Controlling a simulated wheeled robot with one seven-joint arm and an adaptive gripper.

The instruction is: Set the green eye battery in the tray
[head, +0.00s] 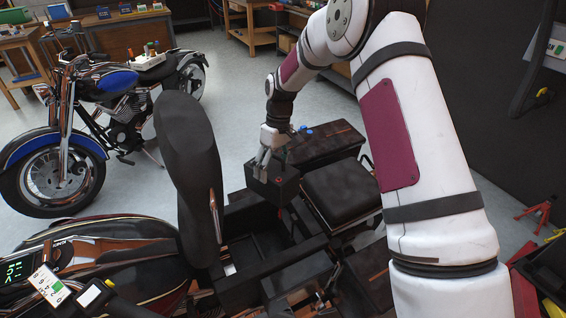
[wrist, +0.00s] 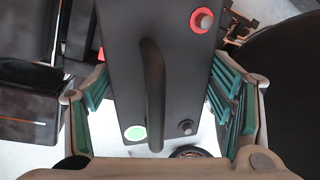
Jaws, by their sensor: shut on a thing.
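The green eye battery (head: 273,186) is a black box, held upright in my gripper (head: 266,150) in the head view. In the wrist view the battery (wrist: 165,75) shows a black handle, a red-ringed post, a dark post and a round green eye. I cannot tell whether battery and tray touch.
The raised black seat (head: 188,150) stands just left of the battery. A black pad (head: 340,190) and a dark case (head: 325,143) lie to its right. A blue motorcycle (head: 110,105) stands behind on the left. Red stands (head: 537,212) are at the far right.

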